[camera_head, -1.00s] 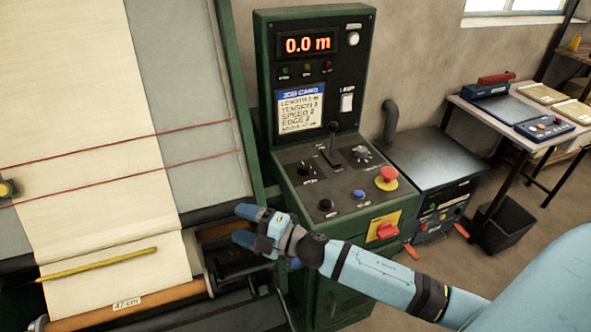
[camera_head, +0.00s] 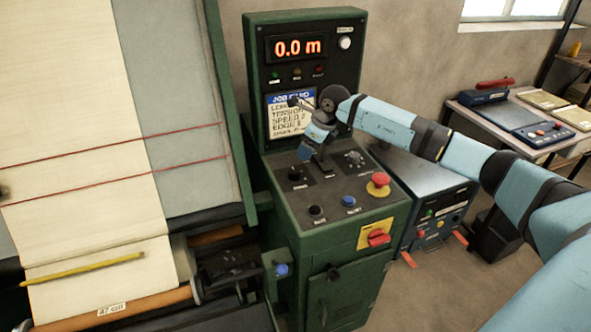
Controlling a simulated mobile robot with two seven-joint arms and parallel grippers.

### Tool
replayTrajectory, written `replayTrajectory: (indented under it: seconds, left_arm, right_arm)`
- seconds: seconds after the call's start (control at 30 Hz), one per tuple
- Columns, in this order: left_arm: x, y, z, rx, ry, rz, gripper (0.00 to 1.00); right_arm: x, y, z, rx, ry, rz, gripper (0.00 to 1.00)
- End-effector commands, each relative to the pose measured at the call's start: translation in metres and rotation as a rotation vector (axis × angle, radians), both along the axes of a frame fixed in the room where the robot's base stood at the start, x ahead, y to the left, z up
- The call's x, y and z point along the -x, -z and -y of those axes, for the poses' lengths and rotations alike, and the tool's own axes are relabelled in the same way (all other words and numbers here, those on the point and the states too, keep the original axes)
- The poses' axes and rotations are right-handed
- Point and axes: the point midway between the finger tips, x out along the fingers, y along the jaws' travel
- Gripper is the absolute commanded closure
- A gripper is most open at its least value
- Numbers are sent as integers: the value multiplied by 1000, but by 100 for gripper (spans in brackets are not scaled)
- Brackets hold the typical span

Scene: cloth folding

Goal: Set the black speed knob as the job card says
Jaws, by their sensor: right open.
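The control panel (camera_head: 330,192) has two dark knobs, a left one (camera_head: 294,174) and a right one (camera_head: 355,159). Their labels are too small to read, so I cannot tell which is the speed knob or its setting. The job card (camera_head: 279,117) hangs on the upright panel; its speed line appears to read 2, and its right part is hidden by my right gripper (camera_head: 303,124). That gripper is open and empty, over the card and the panel's back edge, above and apart from both knobs. My left gripper is out of view.
A lever (camera_head: 325,167) stands between the knobs, partly behind my gripper. A black button (camera_head: 315,211), a blue button (camera_head: 348,201) and a red mushroom button (camera_head: 378,181) sit nearer the front. A red switch (camera_head: 379,238) is on the front face. The cloth roller (camera_head: 150,301) is at left.

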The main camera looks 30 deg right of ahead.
Motion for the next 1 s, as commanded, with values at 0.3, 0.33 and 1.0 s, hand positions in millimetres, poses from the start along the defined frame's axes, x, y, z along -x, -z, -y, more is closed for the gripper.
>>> replayTrajectory:
  seconds: [0.3, 0.33, 1.0]
  left_arm:
    - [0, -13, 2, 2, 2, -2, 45]
    - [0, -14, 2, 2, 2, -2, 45]
    - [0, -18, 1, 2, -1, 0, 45]
  right_arm:
    - [-22, 63, -16, -6, 0, -3, 33]
    - [-24, 68, -17, -6, 0, -1, 33]
    - [-36, 101, -23, -4, -1, 1, 44]
